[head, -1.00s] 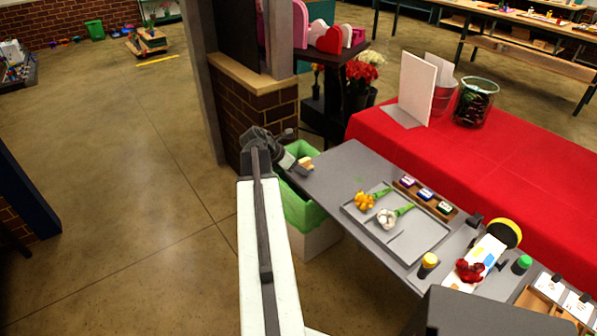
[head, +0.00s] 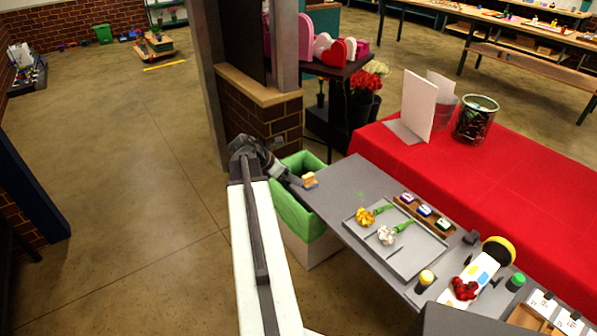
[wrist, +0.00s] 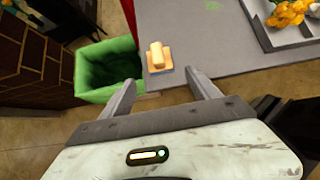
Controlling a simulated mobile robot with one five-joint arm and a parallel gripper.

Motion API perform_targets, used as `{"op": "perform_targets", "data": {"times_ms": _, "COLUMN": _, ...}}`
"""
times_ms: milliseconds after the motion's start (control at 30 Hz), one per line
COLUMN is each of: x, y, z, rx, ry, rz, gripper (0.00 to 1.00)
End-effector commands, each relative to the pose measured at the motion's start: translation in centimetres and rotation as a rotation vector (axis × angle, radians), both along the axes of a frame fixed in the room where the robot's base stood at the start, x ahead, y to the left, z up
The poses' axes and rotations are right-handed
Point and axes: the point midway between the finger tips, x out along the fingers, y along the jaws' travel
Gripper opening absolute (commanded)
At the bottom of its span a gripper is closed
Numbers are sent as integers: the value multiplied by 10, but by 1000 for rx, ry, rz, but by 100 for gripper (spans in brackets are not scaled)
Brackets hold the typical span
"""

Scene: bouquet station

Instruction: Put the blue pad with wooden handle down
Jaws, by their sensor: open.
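The blue pad with wooden handle (head: 310,180) rests on the left end of the grey table (head: 340,183), close to its edge. In the wrist view its pale wooden handle (wrist: 158,56) is on top, and a thin blue rim shows along its near side. My gripper (head: 301,184) is open and empty at the table's left edge. In the wrist view the fingertips (wrist: 163,82) are spread wide, one to each side and nearer than the pad, with a gap to it.
A bin with a green liner (head: 296,212) stands below the table's left end. A grey tray (head: 405,258) holds yellow and white flowers. A wooden rack of small stamps (head: 424,211) lies behind it. A brick half-wall (head: 262,125) stands beyond my arm.

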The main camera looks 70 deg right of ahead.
Motion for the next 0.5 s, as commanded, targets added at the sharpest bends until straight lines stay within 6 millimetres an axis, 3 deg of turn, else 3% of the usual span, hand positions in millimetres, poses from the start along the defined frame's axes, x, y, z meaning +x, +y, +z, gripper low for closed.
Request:
{"op": "perform_targets", "data": {"times_ms": 33, "x": 4, "y": 7, "z": 17, "rx": 0, "ry": 1, "rz": 1, "gripper": 71}}
{"op": "perform_targets", "data": {"times_ms": 133, "x": 10, "y": 16, "z": 26, "rx": 0, "ry": 0, "rz": 0, "gripper": 71}}
{"op": "perform_targets", "data": {"times_ms": 500, "x": 14, "y": 23, "z": 29, "rx": 0, "ry": 1, "rz": -2, "gripper": 71}}
